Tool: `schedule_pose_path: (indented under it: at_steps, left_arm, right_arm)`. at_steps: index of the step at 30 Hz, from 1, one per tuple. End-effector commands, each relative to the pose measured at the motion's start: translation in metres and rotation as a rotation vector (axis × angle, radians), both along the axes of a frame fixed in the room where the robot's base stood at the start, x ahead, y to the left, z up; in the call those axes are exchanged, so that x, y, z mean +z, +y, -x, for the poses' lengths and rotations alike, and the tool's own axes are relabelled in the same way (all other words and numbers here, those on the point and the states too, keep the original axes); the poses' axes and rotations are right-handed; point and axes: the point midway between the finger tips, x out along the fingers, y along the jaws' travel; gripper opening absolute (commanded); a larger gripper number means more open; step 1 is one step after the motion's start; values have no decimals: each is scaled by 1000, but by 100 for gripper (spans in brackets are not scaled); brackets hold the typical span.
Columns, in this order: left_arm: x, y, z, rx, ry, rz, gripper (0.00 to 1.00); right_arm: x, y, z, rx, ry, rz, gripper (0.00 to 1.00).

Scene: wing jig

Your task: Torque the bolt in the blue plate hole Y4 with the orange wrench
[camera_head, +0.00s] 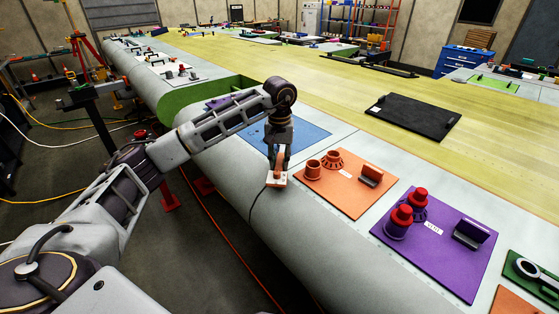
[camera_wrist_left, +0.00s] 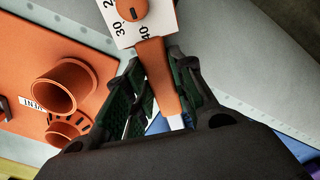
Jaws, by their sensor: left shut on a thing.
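My left gripper (camera_head: 279,160) is shut on the orange wrench (camera_head: 278,164), above the front edge of the wing skin. In the left wrist view the gripper (camera_wrist_left: 160,105) has its dark green fingers on both sides of the wrench's orange handle (camera_wrist_left: 159,75). A white numbered scale with an orange knob (camera_wrist_left: 131,9) is at the wrench's far end. The blue plate (camera_head: 312,133) lies behind the gripper, partly hidden by my arm. Its hole Y4 and the bolt cannot be made out. My right gripper is not in view.
An orange plate (camera_head: 350,200) with two orange cups lies just right of the gripper. A purple plate (camera_head: 455,260) with red-topped pieces lies further right. A black panel (camera_head: 412,117) lies on the yellow surface behind. A dark cord runs down the wing's curved front below the wrench.

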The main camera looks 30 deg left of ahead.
Motion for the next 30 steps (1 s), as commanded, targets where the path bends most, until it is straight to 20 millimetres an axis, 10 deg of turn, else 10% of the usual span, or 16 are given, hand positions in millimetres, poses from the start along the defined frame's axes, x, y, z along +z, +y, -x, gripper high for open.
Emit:
schedule_pose_path:
  at_steps: [30]
  left_arm:
    - [-14, 0, 0, 0, -1, 0, 0]
  right_arm:
    - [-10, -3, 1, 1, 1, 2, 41]
